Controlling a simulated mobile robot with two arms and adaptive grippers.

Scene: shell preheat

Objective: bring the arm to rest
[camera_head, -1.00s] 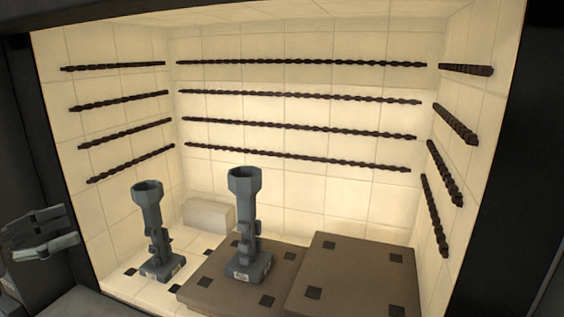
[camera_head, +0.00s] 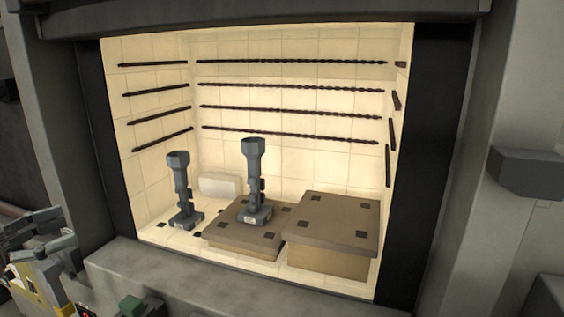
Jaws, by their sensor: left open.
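My left gripper (camera_head: 50,246) is at the lower left, outside the furnace chamber, left of its front ledge. It is open and I see nothing between its fingers. My right gripper is not in view. Inside the lit chamber, one grey shell-like piece (camera_head: 181,190) stands upright on the floor at the left. A second grey piece (camera_head: 253,182) stands upright on a low brown slab (camera_head: 222,236) in the middle. The gripper is well apart from both pieces.
A higher brown slab (camera_head: 333,225) at the right of the chamber is bare. A pale block (camera_head: 219,186) lies near the back wall. Dark heating rods (camera_head: 290,87) line the walls. A grey ledge (camera_head: 210,285) runs along the front, and a grey block (camera_head: 540,172) juts out at the right.

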